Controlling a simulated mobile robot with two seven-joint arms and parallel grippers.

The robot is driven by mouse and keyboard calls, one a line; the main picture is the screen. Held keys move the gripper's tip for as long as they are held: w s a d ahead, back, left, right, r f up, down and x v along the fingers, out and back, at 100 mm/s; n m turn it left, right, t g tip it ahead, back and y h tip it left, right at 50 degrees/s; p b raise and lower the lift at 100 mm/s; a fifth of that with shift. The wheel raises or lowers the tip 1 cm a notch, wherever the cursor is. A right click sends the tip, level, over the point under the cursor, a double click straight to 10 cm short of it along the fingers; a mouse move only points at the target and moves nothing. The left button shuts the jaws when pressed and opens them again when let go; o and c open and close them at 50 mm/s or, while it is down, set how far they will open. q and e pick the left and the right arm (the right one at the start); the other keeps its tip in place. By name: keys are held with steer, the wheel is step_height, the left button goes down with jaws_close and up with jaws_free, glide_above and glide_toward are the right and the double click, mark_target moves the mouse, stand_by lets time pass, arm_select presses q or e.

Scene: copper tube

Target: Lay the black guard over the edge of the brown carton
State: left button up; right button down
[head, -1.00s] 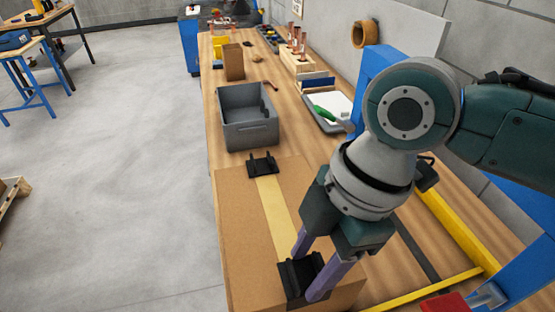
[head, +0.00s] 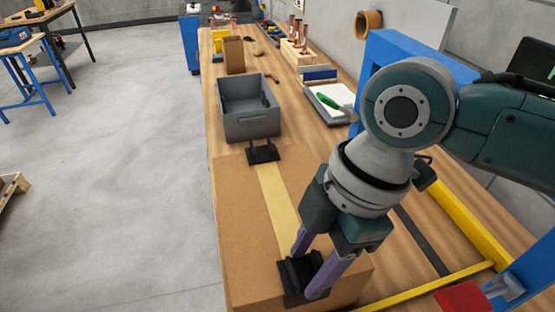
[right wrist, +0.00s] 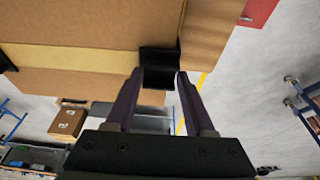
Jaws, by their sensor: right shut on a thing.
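My right gripper (head: 307,271) is shut on a black guard (head: 297,275) at the near end of the brown carton (head: 240,235). In the right wrist view the guard (right wrist: 158,62) sits between the two finger ends, at the carton's edge (right wrist: 110,60). I cannot tell whether it rests fully on the edge, since the fingers hide part of it. Another black guard (head: 263,153) sits at the carton's far edge, at the far end of the yellow tape strip (head: 277,195). My left gripper is not in view.
A grey bin (head: 250,125) stands just beyond the carton on the wooden bench (head: 310,140). A white tray with a green-handled tool (head: 328,102) lies to its right. A blue frame (head: 385,50) and a yellow rail (head: 455,225) stand on the right. Left of the bench is open floor.

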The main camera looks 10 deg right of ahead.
steer(key=shift+w, duration=0.1)
steer(key=shift+c, duration=0.9)
jaws_free()
steer(key=shift+f, duration=0.1)
